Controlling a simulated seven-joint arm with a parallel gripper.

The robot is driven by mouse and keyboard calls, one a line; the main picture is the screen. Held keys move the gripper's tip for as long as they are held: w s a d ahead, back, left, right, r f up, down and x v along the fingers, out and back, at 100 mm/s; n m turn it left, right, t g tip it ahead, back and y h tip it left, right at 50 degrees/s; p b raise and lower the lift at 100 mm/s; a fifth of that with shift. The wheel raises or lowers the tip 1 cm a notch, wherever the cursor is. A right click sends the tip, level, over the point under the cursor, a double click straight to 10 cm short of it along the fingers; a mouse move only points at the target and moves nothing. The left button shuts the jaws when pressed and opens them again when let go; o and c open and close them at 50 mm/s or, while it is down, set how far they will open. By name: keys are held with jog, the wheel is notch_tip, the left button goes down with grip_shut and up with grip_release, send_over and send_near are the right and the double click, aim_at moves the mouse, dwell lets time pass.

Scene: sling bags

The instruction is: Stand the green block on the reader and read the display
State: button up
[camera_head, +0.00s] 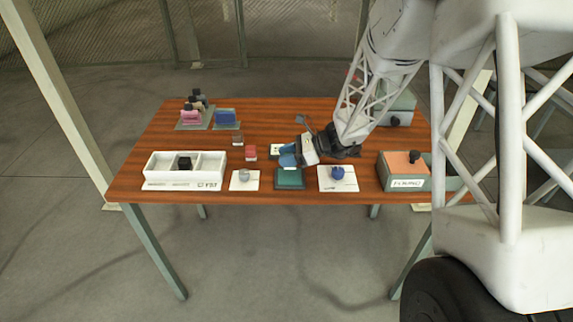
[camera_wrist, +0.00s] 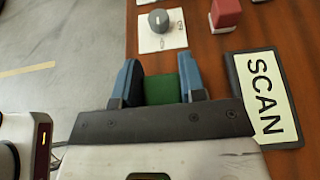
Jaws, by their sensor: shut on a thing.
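My gripper (camera_wrist: 162,85) has blue fingers and is shut on the green block (camera_wrist: 163,90), which shows between them in the wrist view. In the head view my gripper (camera_head: 288,158) is over the front middle of the table; the block cannot be made out clearly there. A dark plate labelled SCAN (camera_wrist: 265,98), apparently the reader, lies just right of the fingers in the wrist view. In the head view it is partly hidden behind my gripper. A dark teal square (camera_head: 289,180) lies by the front edge below the fingers. No display text is readable.
A grey knob (camera_head: 244,175) and a blue knob (camera_head: 337,172) flank the teal square. A red block (camera_head: 251,152) lies farther back. A white compartment tray (camera_head: 184,168) stands left, an orange-topped box (camera_head: 404,168) right. The table's back middle looks clear.

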jog(key=shift+f, duration=1.7)
jog(key=shift+f, duration=0.2)
jog(key=o, duration=0.9)
jog(key=shift+r, duration=0.2)
jog(key=shift+d+r, duration=0.1)
jog(key=shift+d, duration=0.05)
jog(key=v, duration=1.1)
jog(key=shift+d, duration=0.3)
